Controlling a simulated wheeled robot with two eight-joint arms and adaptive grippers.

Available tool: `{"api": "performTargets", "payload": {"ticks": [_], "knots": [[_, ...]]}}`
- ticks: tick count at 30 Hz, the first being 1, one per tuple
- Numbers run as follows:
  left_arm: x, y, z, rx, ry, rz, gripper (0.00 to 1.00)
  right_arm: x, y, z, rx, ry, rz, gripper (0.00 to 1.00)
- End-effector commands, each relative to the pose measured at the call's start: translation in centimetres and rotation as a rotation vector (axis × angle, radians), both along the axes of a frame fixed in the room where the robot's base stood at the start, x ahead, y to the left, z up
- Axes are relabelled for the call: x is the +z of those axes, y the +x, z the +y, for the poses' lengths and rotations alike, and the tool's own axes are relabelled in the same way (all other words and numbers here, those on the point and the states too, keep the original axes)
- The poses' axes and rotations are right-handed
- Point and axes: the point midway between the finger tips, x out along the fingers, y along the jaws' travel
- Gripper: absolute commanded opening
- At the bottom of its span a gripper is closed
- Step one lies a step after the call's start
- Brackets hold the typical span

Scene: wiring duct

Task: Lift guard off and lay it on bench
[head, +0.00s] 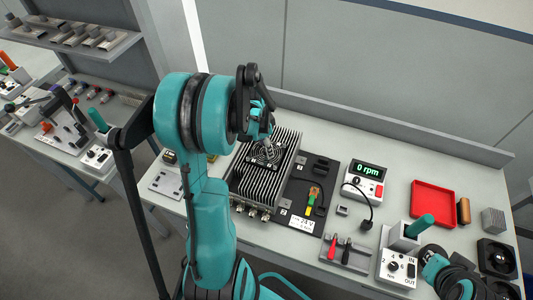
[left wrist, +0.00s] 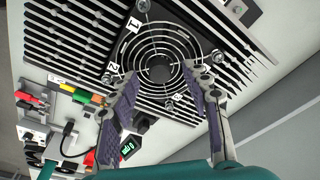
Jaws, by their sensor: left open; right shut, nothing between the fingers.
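The fan guard (head: 263,157), a round grille of concentric wire rings, sits on the finned heatsink box (head: 284,152). In the left wrist view the guard (left wrist: 160,62) lies flat over the dark fan, with screw-like fittings and number labels around its edge. My left gripper (head: 267,136) is over the guard in the head view, partly hidden by its own arm. In the left wrist view its purple-padded fingers (left wrist: 166,82) are open, spread over the near part of the guard. I cannot tell whether they touch it. My right gripper (head: 431,256) is shut and empty at the lower right.
Right of the box are a black panel (head: 296,205), a "0 rpm" display (head: 363,180) and an empty red tray (head: 433,203). A teal-handled tool (head: 419,226) stands near an IN/OUT switch box (head: 397,268). Bare bench (head: 390,157) lies behind the display and tray.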

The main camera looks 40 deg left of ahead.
Motion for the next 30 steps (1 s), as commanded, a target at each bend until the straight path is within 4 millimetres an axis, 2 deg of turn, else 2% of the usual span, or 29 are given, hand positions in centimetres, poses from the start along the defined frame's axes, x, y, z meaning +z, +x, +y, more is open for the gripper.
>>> {"api": "performTargets", "payload": {"ticks": [3,9,12,15,25,30], "knots": [[-0.7,0.1,-0.1,0.0,0.0,0.0,0.48,-0.1,0.0,0.0,0.0,0.0,0.0,0.0],[-0.7,0.1,-0.1,0.001,0.0,0.0,0.48,-0.1,0.0,0.0,0.0,0.0,0.0,0.0],[-0.7,0.1,-0.1,0.001,0.0,0.0,0.21,-0.1,0.0,0.0,0.0,0.0,0.0,0.0],[-0.7,0.1,-0.1,0.001,0.0,0.0,0.0,-0.1,0.0,0.0,0.0,0.0,0.0,0.0],[-0.6,0.1,-0.1,0.001,0.001,0.0,0.0,-0.1,0.0,0.0,0.0,0.0,0.0,0.0],[0.5,0.1,-0.1,0.001,0.001,0.0,0.0,0.2,0.0,0.0,0.0,0.0,0.0,0.0]]}}
